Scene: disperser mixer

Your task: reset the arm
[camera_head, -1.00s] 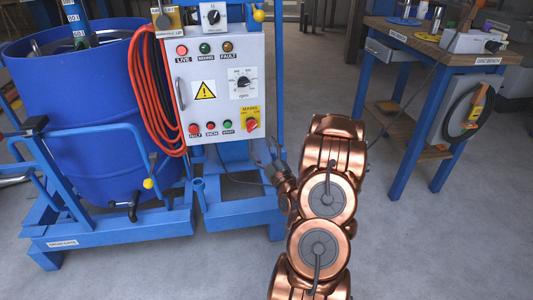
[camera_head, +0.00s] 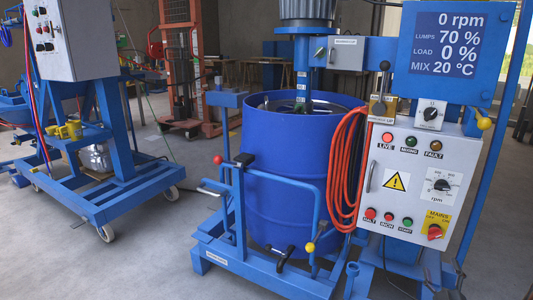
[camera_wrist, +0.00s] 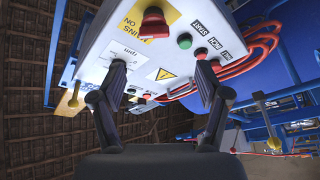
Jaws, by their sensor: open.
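My gripper (camera_wrist: 162,82) shows in the wrist view with its two black fingers spread apart and nothing between them. It faces the grey control panel (camera_wrist: 110,40), which looks upside down there. The fingertips overlap the panel in the picture; I cannot tell the exact gap. The red mains knob (camera_wrist: 155,22) and a green button (camera_wrist: 184,41) lie beyond the fingers. In the head view the same panel (camera_head: 400,205) stands at the right.
A blue drum (camera_head: 285,165) stands in a blue frame beside the panel, with a red hose (camera_head: 345,165) looped between them. The display (camera_head: 451,45) reads 0 rpm. Another wheeled blue machine (camera_head: 105,190) is at the left. Open floor (camera_head: 150,245) lies between the machines.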

